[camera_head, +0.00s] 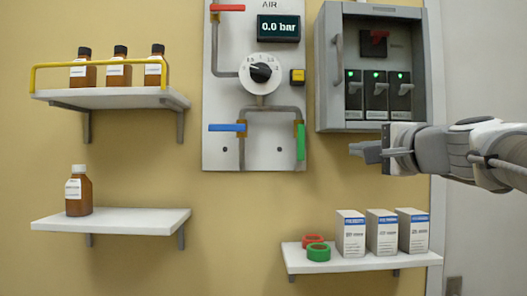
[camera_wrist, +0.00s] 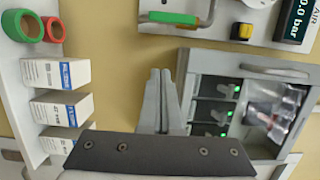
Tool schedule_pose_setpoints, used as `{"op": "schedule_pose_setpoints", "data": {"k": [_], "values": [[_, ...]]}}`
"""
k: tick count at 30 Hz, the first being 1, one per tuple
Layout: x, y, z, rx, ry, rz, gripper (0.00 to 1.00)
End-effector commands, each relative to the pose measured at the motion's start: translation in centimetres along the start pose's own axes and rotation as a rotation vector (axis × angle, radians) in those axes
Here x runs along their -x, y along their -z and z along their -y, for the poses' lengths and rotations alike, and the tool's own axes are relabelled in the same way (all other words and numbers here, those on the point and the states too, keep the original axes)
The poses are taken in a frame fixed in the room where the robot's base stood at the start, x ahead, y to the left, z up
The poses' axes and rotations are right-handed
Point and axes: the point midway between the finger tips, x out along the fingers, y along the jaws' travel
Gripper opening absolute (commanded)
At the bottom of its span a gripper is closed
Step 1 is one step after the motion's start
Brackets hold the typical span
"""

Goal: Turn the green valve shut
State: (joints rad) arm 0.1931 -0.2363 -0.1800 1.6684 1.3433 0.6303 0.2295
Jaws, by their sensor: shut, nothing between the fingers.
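The green valve handle (camera_head: 301,142) is on the lower right of the white air panel in the head view. It hangs straight down, below a grey pipe's end. It also shows at the top of the wrist view (camera_wrist: 172,18), where the picture is turned on its side. My gripper (camera_head: 356,151) is shut and empty, to the right of the green handle and apart from it, just below the grey switch box. Its closed fingers (camera_wrist: 161,78) show in the middle of the wrist view.
The panel (camera_head: 230,150) also bears a blue handle (camera_head: 227,127), a red handle (camera_head: 228,7), a dial (camera_head: 261,72) and a display reading 0.0 bar (camera_head: 278,28). The switch box (camera_head: 330,100) juts out above my gripper. A shelf (camera_head: 370,264) below holds boxes and rings.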

Motion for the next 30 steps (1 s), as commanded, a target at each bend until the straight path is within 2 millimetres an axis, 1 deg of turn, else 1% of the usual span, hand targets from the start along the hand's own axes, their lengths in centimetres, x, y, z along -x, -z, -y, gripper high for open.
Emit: {"op": "schedule_pose_setpoints", "data": {"k": [4, 8, 15, 21, 24, 30], "values": [[-0.5, 0.0, 0.0, 0.0, -0.002, 0.001, 0.0], [-2.1, -0.1, 0.0, 0.0, -0.003, 0.003, 0.0], [-6.8, -0.1, 0.0, 0.0, -0.004, 0.003, 0.0], [-10.4, -0.1, 0.0, -0.001, -0.003, 0.003, 0.0], [-10.5, -2.0, 0.1, 0.0, 0.0, 0.005, 0.0], [-10.9, -3.7, 0.0, 0.001, -0.001, 0.002, 0.0]]}}
